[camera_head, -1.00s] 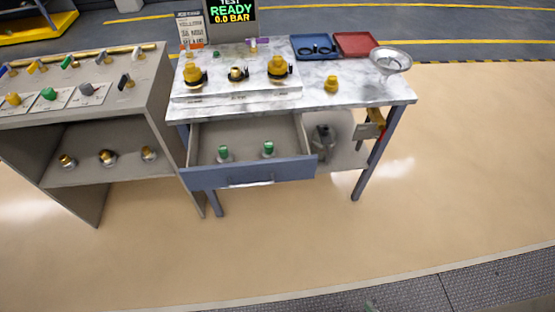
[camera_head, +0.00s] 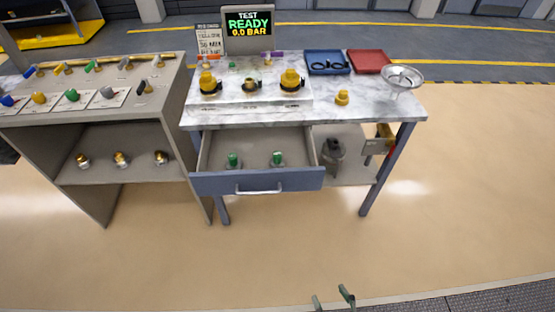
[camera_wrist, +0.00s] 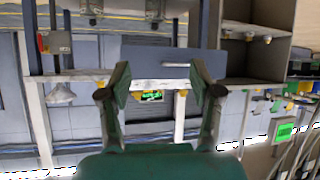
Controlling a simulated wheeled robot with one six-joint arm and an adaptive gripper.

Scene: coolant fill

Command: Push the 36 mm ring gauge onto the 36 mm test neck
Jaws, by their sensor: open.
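My gripper (camera_head: 333,299) shows at the bottom edge of the head view, open and empty, well short of the bench. Its two spread fingers also show in the wrist view (camera_wrist: 160,90). A pale block on the bench carries three necks. The middle neck (camera_head: 250,86) has no large yellow cap, while the left neck (camera_head: 208,84) and right neck (camera_head: 291,81) have yellow tops. Dark rings (camera_head: 328,66) lie in the blue tray (camera_head: 312,73) at the back of the bench. I cannot read sizes on the rings or necks.
An open drawer (camera_head: 300,182) with green-topped fittings juts from the bench front. A metal funnel (camera_head: 402,77) and a small yellow piece (camera_head: 342,97) stand on the right. A red tray (camera_head: 369,62) and READY screen (camera_head: 248,24) are behind. A grey shelf unit (camera_head: 110,140) stands left; floor ahead is clear.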

